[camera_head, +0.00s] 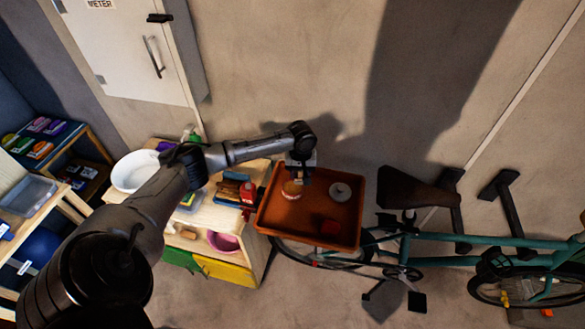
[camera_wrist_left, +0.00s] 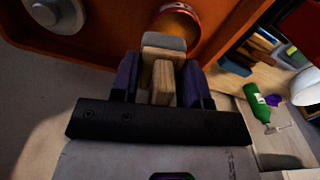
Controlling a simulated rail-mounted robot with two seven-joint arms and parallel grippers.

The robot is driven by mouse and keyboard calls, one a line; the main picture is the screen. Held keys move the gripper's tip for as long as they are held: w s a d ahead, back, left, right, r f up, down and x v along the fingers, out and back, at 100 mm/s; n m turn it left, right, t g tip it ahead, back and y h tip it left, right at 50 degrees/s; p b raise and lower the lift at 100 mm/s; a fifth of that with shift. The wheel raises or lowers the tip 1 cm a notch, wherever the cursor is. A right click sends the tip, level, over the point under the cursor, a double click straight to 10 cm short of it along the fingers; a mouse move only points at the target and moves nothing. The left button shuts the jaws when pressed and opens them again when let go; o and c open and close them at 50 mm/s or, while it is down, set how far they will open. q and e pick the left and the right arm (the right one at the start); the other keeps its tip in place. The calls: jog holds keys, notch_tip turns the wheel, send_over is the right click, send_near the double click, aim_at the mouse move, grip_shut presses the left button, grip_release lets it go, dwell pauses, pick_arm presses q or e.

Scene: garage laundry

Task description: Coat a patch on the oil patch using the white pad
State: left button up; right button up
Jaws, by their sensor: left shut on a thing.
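My left gripper (camera_head: 300,172) is over the upper left part of an orange tray (camera_head: 281,226). In the left wrist view, its dark jaws (camera_wrist_left: 160,85) are shut on a wooden block-like piece with a pale grey end (camera_wrist_left: 164,42), which looks like the white pad. A round reddish-orange tin or dish (camera_head: 292,190) lies just below the gripper in the head view; its rim also shows in the left wrist view (camera_wrist_left: 180,18) just beyond the pad. I cannot tell whether they touch. I cannot clearly pick out the oil patch. My right gripper is not in view.
A green bicycle (camera_head: 450,237) stands right of the tray.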

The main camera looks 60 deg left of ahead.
pick_arm(q)
jog(key=s+a, duration=0.1)
jog(key=a, duration=0.1)
jog(key=b, duration=0.6)
send_over(292, 189)
jog(key=shift+n, duration=0.3)
notch_tip(292, 189, down, 6)
jog(key=shift+w, duration=0.1)
jog(key=shift+f+b, duration=0.45)
jog(key=shift+b, duration=0.1)
jog(key=shift+f, duration=0.55)
dwell(0.5)
dwell(0.4)
jog(key=shift+p, duration=0.3)
dwell(0.5)
